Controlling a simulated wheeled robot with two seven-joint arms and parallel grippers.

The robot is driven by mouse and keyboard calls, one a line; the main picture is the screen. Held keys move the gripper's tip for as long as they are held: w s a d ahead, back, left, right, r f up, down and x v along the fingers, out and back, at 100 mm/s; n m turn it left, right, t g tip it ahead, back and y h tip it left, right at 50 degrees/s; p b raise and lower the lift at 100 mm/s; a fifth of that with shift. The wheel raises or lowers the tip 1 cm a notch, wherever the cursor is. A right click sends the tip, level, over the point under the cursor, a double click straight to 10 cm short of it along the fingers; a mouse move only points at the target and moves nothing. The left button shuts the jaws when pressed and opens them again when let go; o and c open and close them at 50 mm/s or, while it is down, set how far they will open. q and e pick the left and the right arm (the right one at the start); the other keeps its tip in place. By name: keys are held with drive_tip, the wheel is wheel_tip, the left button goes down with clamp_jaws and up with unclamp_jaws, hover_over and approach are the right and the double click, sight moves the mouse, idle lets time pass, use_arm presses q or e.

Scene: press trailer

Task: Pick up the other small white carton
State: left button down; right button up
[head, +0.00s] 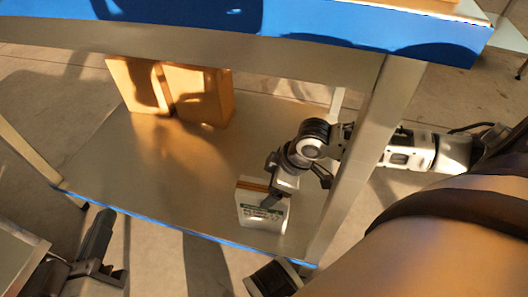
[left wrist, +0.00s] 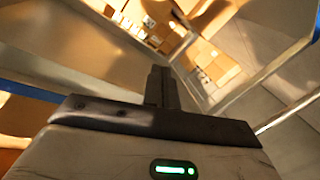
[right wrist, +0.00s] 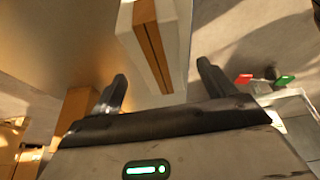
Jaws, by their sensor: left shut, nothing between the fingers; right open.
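A small white carton (head: 262,213) with a brown stripe along its top and dark print on its side stands on the lower shelf (head: 150,195) near the front right. In the right wrist view the carton (right wrist: 178,35) is just beyond the fingertips, roughly in line with the gap between them. My right gripper (head: 297,190) is open, with its fingers close to the carton; whether they touch it I cannot tell. My left gripper (head: 104,214) is shut and empty, low at the left, off the shelf's front edge; its closed fingers also show in the left wrist view (left wrist: 160,72).
Two brown boxes (head: 200,95) stand at the back left of the shelf. A blue-edged upper deck (head: 300,25) hangs over it, and a grey post (head: 365,150) stands at the right beside my right arm. Several boxes (left wrist: 205,65) show in the left wrist view. The shelf's middle is clear.

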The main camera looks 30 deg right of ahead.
sight(265, 188)
drive_tip(key=shift+w+a+f, duration=0.15)
drive_tip(key=shift+w+f, duration=0.05)
drive_tip(key=shift+f, duration=0.35)
drive_tip(key=b+x, duration=0.4)
drive_tip(key=shift+w+a+f, duration=0.2)
drive_tip(key=shift+f, duration=0.05)
use_arm(q)
wheel_tip(265, 188, up, 6)
drive_tip(key=w+m+t+h, duration=0.2)
drive_tip(key=m+t, duration=0.1)
drive_tip(key=shift+w+a+f+t, duration=0.15)
drive_tip(key=shift+w+a+t, duration=0.05)
drive_tip(key=shift+a+t, duration=0.2)
drive_tip(key=shift+r+p, duration=0.35)
drive_tip(key=shift+p, duration=0.1)
use_arm(e)
drive_tip(key=shift+f, duration=0.3)
drive_tip(key=c, duration=1.7)
drive_tip(key=shift+w+a+r, duration=0.1)
drive_tip(key=shift+r, duration=0.05)
clamp_jaws()
use_arm(q)
drive_tip(key=shift+f, duration=0.15)
